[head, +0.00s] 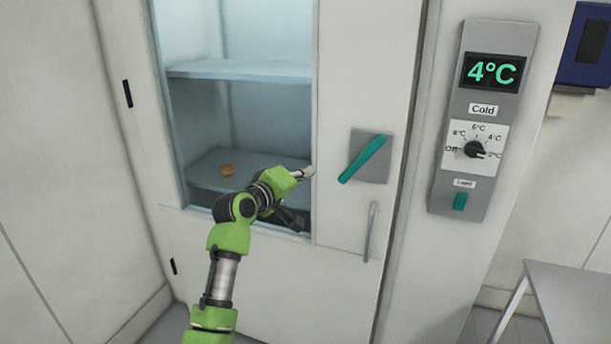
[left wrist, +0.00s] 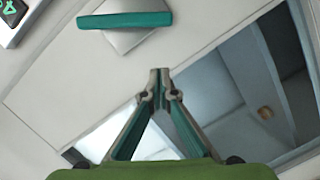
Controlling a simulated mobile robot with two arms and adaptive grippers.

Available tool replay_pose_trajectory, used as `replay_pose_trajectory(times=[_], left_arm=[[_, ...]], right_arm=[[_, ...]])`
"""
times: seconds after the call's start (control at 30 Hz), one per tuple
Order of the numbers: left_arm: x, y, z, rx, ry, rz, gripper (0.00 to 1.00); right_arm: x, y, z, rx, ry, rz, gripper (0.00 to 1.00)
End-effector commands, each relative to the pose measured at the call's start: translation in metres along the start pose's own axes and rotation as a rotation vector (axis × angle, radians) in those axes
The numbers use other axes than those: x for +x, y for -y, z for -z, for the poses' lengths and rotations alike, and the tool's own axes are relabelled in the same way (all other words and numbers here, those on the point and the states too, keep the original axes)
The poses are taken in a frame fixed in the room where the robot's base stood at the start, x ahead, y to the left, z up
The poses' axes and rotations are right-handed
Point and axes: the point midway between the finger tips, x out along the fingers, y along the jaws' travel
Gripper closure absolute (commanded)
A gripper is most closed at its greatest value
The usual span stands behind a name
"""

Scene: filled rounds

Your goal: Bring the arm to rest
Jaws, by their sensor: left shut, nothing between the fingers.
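My left arm (head: 229,240), green with dark joints, reaches up from the bottom to the front of a white cold cabinet (head: 270,280). My left gripper (head: 308,172) is in front of the right edge of the cabinet's window-like opening, left of a teal handle (head: 362,158) on a grey plate. In the left wrist view its two fingers meet at the tips (left wrist: 160,72) with nothing between them. The teal handle also shows there at the top (left wrist: 125,20), apart from the fingers. My right gripper is not in view.
Inside the cabinet are pale shelves (head: 240,69) and a small round tan thing (head: 227,170) on the lower shelf. A vertical grey pull handle (head: 370,232) is below the teal one. A control panel (head: 482,115) reads 4°C. A grey table (head: 580,300) stands at lower right.

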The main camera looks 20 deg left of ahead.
Motion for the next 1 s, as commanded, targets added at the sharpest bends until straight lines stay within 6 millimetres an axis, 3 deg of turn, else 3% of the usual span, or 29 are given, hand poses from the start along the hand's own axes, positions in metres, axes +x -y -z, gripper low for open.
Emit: replay_pose_trajectory(times=[0.33, 0.47, 0.57, 0.77, 0.87, 1.0], left_arm=[[0.0, 0.001, 0.0, 0.001, 0.0, 0.001, 1.0], [0.005, 0.022, -0.013, 0.012, 0.015, 0.034, 1.0], [0.011, 0.066, -0.041, 0.038, 0.043, 0.101, 1.0], [0.006, 0.191, -0.126, 0.136, 0.14, 0.282, 1.0], [-0.008, 0.252, -0.172, 0.193, 0.199, 0.366, 1.0], [-0.043, 0.333, -0.236, 0.28, 0.293, 0.472, 1.0]], right_arm=[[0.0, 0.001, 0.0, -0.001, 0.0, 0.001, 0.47], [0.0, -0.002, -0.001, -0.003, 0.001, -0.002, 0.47], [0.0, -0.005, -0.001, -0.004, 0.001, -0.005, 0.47], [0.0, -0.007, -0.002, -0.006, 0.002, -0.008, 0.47], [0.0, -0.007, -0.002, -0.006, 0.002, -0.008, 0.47], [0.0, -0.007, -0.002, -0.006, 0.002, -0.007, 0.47]])
